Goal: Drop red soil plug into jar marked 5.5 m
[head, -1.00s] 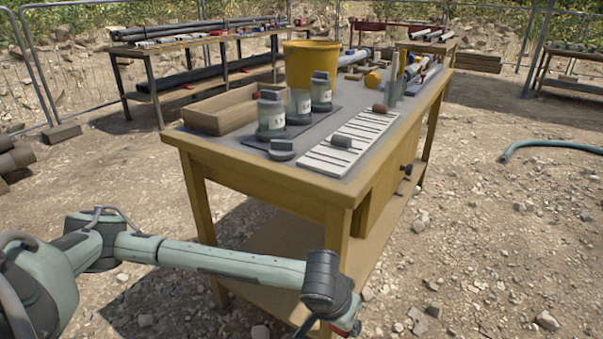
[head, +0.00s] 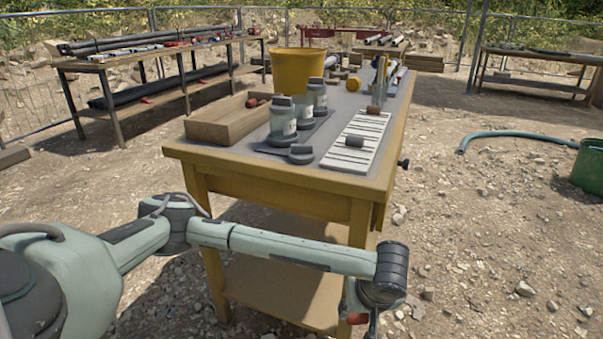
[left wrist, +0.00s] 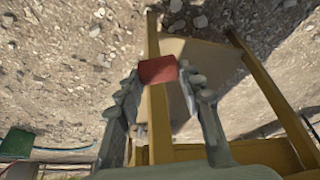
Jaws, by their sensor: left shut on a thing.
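In the left wrist view, my left gripper (left wrist: 162,82) is shut on a red soil plug (left wrist: 158,69) held between its fingertips. In the head view, the wrist end of my left arm hangs low in front of the table's near right corner; its fingers are mostly cut off below. Three glass jars stand on a dark mat on the table: a near jar (head: 283,124), a middle jar (head: 303,112) and a far jar (head: 317,95). The near and far jars have dark lids; the middle one seems lidless. Their labels are too small to read. My right gripper is out of view.
A loose dark lid (head: 300,154) lies near the table's front edge. A white slotted board (head: 345,157) bears a grey plug (head: 355,142) and a brown plug (head: 373,109). A wooden tray (head: 215,130) and yellow bucket (head: 299,66) stand left and behind. The yellow table (head: 265,187) stands before me.

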